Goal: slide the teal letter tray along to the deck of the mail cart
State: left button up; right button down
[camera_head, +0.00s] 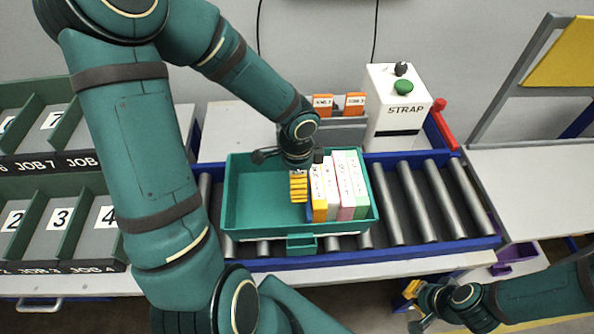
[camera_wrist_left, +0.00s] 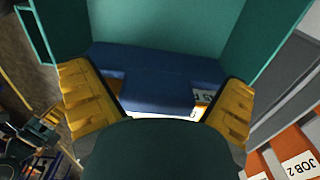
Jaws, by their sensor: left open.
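The teal letter tray (camera_head: 262,228) sits on the grey rollers of a blue-framed conveyor (camera_head: 425,205). Several upright white-edged bundles (camera_head: 340,185) stand in its right half; its left half is empty. A teal handle (camera_head: 301,243) sticks out at the front. My left gripper (camera_head: 298,185) is over the tray, just left of the bundles. In the left wrist view its yellow fingers (camera_wrist_left: 160,105) are wide apart, with teal walls and a blue surface beyond. My right gripper (camera_head: 411,307) is open and empty at the lower right, clear of the tray. A grey deck (camera_head: 535,185), apparently the mail cart's, is at the right.
A white STRAP box (camera_head: 395,108) with a green button and a red-tipped lever (camera_head: 439,105) stand behind the conveyor. Orange job cards (camera_head: 354,102) sit beside the box. Teal job racks (camera_head: 50,215) fill the left. Rollers right of the tray are clear.

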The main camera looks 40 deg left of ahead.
pick_arm(q)
jog(key=shift+f, duration=0.2)
jog(key=c, duration=1.2)
